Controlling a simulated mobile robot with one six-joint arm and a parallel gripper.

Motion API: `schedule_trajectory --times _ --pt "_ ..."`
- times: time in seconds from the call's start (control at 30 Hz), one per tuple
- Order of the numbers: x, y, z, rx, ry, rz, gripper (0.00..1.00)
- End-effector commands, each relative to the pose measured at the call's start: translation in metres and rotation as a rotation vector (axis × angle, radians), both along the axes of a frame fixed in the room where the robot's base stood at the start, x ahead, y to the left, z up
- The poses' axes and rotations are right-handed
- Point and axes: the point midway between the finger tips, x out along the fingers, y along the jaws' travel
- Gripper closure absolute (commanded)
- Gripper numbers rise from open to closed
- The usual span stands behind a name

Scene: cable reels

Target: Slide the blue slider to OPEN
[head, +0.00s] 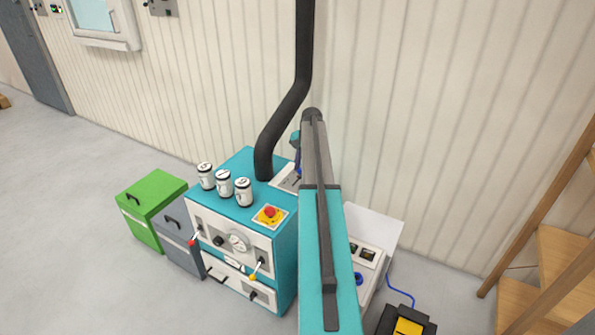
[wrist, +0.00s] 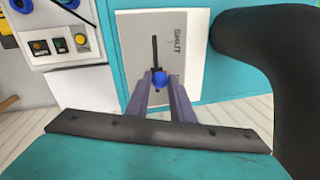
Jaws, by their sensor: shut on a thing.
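The blue slider (wrist: 158,80) is a round knob in a dark slot on a pale plate (wrist: 190,75) in the wrist view. The word SHUT is printed beside the slot, above and right of the knob. The slot shows above the knob; its lower part is hidden by my gripper. My gripper (wrist: 159,83) is shut on the knob, one finger on each side. No OPEN label is visible. In the head view the plate (head: 286,181) sits on top of the teal cabinet (head: 285,255), partly hidden by my arm.
A thick black pipe (head: 280,120) rises close beside the plate; it fills the right side of the wrist view (wrist: 265,50). Several white jars (head: 224,184) and a red stop button (head: 269,212) are on the cabinet. A button panel (wrist: 62,44) lies left in the wrist view.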

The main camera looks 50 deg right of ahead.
Motion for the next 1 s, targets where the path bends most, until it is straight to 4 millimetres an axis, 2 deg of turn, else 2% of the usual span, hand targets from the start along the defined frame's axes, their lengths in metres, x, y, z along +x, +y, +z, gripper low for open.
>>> schedule_trajectory --times 0.1,0.3,0.67,0.7,0.8,1.0 --pt "0.005 -0.015 0.001 -0.002 -0.001 -0.002 1.00" --pt "0.008 -0.030 0.000 -0.001 -0.001 0.000 1.00" --pt "0.008 -0.034 0.001 -0.006 -0.004 -0.002 1.00" --pt "0.008 -0.035 0.001 -0.006 -0.004 -0.002 0.78" --pt "0.008 -0.034 0.001 -0.006 -0.003 -0.002 0.61" --pt "0.008 -0.033 0.000 -0.003 -0.002 -0.002 0.60"
